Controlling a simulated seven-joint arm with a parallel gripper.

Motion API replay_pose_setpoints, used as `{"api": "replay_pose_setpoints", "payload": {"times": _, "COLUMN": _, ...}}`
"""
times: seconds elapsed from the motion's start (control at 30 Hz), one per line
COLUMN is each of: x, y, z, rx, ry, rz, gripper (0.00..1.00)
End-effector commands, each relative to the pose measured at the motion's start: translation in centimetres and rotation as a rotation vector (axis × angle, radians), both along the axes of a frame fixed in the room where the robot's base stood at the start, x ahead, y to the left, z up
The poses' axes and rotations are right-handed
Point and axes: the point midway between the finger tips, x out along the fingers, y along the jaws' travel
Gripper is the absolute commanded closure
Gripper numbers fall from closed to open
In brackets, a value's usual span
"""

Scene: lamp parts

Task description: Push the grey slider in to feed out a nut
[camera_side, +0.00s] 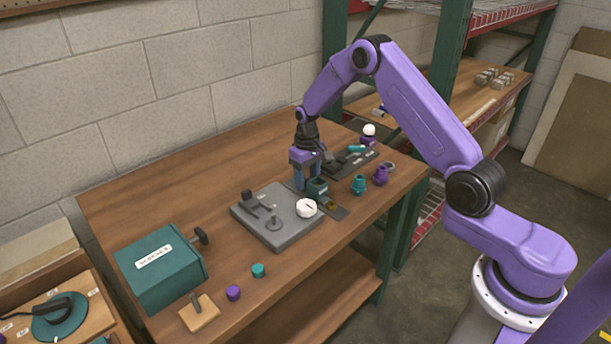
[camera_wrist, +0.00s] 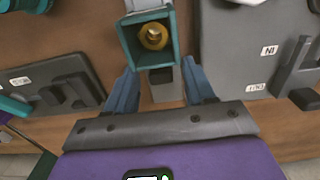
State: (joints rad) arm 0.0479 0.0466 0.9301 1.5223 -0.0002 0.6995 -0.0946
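The nut feeder is a teal square box (camera_wrist: 147,62), seen from above in the wrist view, with a brass nut (camera_wrist: 153,37) inside. The box also shows in the side view (camera_side: 317,188). A grey block, which looks like the slider (camera_wrist: 167,88), sticks out of the box's near side. My gripper (camera_wrist: 160,75) has its two blue fingers apart, one to each side of the grey block, with nothing held. In the side view my gripper (camera_side: 304,172) points down just behind the teal box, which partly hides the fingertips. Contact with the slider cannot be told.
A grey fixture plate (camera_side: 275,232) with a white round part (camera_side: 306,208) stands close on the left. Teal (camera_side: 359,185) and purple (camera_side: 380,176) parts stand to the right. A teal labelled box (camera_side: 160,265) sits at the front left. The table's back left is clear.

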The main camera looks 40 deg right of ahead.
Motion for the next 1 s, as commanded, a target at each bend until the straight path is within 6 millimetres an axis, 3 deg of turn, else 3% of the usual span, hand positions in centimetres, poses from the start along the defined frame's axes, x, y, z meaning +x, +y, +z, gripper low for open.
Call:
{"api": "replay_pose_setpoints", "payload": {"times": 0.3, "x": 0.2, "y": 0.0, "z": 0.2, "rx": -0.001, "ry": -0.008, "rz": 0.000, "gripper": 0.45}}
{"api": "replay_pose_setpoints", "payload": {"times": 0.47, "x": 0.3, "y": 0.0, "z": 1.5, "rx": -0.001, "ry": -0.012, "rz": 0.000, "gripper": 0.45}}
{"api": "replay_pose_setpoints", "payload": {"times": 1.0, "x": 0.3, "y": 0.0, "z": 12.5, "rx": -0.001, "ry": -0.012, "rz": -0.001, "gripper": 0.45}}
